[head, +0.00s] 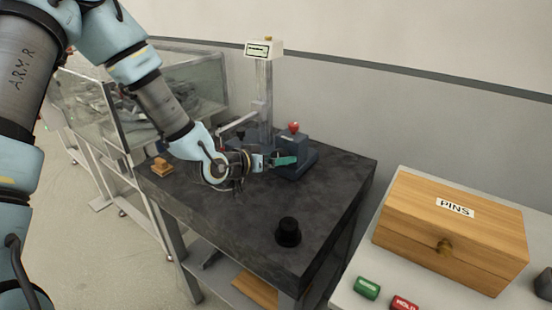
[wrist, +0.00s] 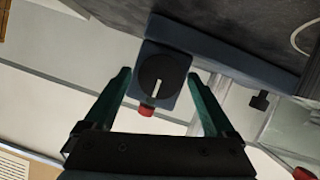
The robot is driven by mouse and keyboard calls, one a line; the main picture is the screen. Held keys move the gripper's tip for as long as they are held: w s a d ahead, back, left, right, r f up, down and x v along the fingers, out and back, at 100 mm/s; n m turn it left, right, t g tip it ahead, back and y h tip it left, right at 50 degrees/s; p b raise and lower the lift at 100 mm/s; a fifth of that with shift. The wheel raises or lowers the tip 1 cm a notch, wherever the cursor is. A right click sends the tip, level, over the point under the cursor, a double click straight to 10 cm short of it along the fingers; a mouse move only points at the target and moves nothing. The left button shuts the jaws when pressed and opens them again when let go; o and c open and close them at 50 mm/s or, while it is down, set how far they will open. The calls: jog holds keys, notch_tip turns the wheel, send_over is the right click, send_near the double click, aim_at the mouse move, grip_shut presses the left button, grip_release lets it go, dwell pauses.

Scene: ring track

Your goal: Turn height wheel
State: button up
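The height wheel (wrist: 162,73) is a round black knob with a white pointer line. It sits on the face of a dark blue-grey block in the wrist view. My gripper (wrist: 158,78) is open, its two teal fingers apart on either side of the wheel in that view. Gaps show between the fingers and the wheel; the depth between them is hard to tell. In the head view my gripper (head: 284,161) is at the dark block (head: 303,158) of the measuring stand, and the wheel is hidden there.
A red knob (head: 293,127) tops the block. The stand's column (head: 265,95) carries a display (head: 263,48). The dark stone table (head: 335,190) holds a black cylinder (head: 288,232) and a small wooden piece (head: 161,166). A wooden PINS box (head: 455,225) stands on the right bench.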

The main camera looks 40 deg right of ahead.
jog(key=c, duration=1.2)
jog(key=shift+f+b, duration=0.1)
jog(key=shift+b, duration=0.45)
jog(key=shift+s+f+m+t+b, duration=0.1)
jog(key=shift+m+t+b, duration=0.2)
jog(key=shift+m+b, duration=0.45)
jog(key=m+t+b, duration=0.1)
jog(key=b, duration=0.3)
jog(key=shift+s+f, duration=0.1)
jog(key=m+t+b, duration=0.1)
jog(key=m+b, duration=0.1)
jog(key=b, duration=0.2)
jog(key=shift+y, duration=0.3)
jog(key=shift+r+m+t+b, duration=0.25)
jog(key=shift+t+b, duration=0.15)
jog(key=shift+b, duration=0.25)
